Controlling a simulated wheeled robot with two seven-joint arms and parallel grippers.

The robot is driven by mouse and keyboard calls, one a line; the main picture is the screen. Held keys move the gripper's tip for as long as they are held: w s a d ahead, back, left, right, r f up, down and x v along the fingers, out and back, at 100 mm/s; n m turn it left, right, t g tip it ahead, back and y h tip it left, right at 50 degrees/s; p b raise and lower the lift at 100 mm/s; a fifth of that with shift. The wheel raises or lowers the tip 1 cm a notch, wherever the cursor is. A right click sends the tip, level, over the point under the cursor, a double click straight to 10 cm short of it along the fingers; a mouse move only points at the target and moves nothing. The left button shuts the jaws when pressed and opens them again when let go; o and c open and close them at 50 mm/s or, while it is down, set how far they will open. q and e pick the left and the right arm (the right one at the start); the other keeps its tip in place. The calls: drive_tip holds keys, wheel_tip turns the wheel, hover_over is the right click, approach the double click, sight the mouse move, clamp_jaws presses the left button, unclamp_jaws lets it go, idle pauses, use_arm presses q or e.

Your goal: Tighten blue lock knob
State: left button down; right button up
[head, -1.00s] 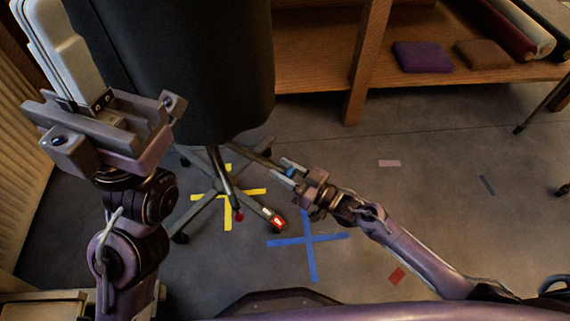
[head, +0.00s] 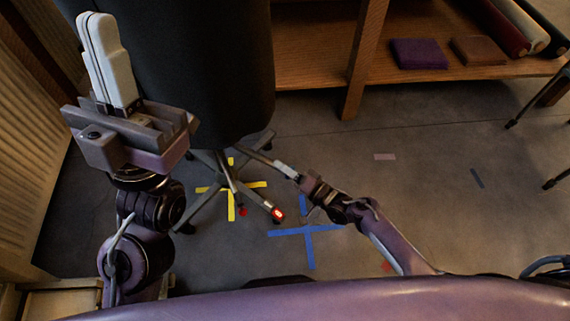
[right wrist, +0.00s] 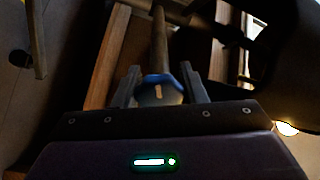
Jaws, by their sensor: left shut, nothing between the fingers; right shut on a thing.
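The blue lock knob (right wrist: 160,90) shows in the right wrist view, at the end of a thin metal rod, between the fingers of my right gripper (right wrist: 160,88). In the head view my right gripper (head: 279,168) is low beside the stand under the dark dress form (head: 175,70), and its fingers hide the knob there. The right fingers are shut on the knob. My left gripper (head: 106,62) is raised at the left, in front of the dress form, its fingers together and pointing up, with nothing between them.
The stand's legs (head: 204,206) spread over a yellow floor cross (head: 232,208); one leg has a red-lit end (head: 278,214). A blue floor cross (head: 307,232) lies nearby. A wooden shelf (head: 440,75) with folded cloths stands behind. The floor at right is mostly clear.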

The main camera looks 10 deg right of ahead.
drive_tip(key=shift+m+p, duration=0.55)
drive_tip(key=shift+m, duration=0.65)
use_arm(q)
drive_tip(key=w+d+f+n+g+y, duration=0.1)
drive_tip(key=w+d+f+g+y, duration=0.2)
drive_tip(key=w+f, duration=0.4)
drive_tip(key=shift+w+d+f+n+g+y, duration=0.2)
drive_tip(key=shift+w+n+g+y, duration=0.4)
drive_tip(key=shift+y, duration=0.5)
drive_tip(key=shift+s+r, duration=0.1)
drive_tip(key=shift+s, duration=0.05)
use_arm(e)
drive_tip(key=o, duration=1)
use_arm(q)
drive_tip(key=w+d+f+g+y+p, duration=0.2)
drive_tip(key=f+g, duration=0.5)
drive_tip(key=f, duration=0.6)
drive_tip(key=shift+w+y, duration=0.4)
drive_tip(key=shift+w, duration=0.25)
use_arm(e)
drive_tip(key=shift+v, duration=3.9)
use_arm(q)
drive_tip(key=shift+f, duration=0.1)
use_arm(e)
drive_tip(key=shift+r, duration=0.1)
